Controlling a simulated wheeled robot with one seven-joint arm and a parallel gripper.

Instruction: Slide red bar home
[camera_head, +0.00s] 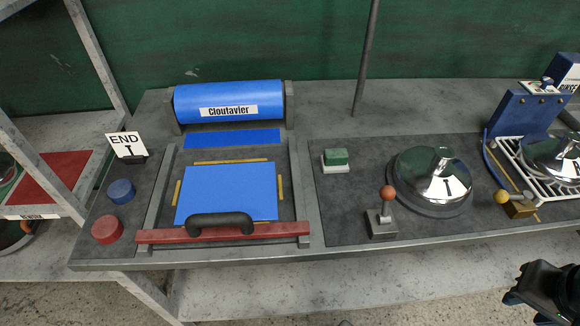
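The red bar (165,236) lies across the front ends of two grey rails, close to the front edge of the bench. A black arched handle (220,219) sits on the bar. A blue sheet (232,188) lies flat between the rails, just behind the bar and partly covered by the handle. A blue roll (228,108) labelled "Cloutavier" is at the back end of the rails. My gripper (537,285) is a dark shape at the bottom right, in front of the bench and far from the bar. Its fingers are not clear and part is cut off.
Blue (121,191) and red (108,229) round buttons and an "END" sign (126,145) are left of the rails. A pole (367,55) rises behind.

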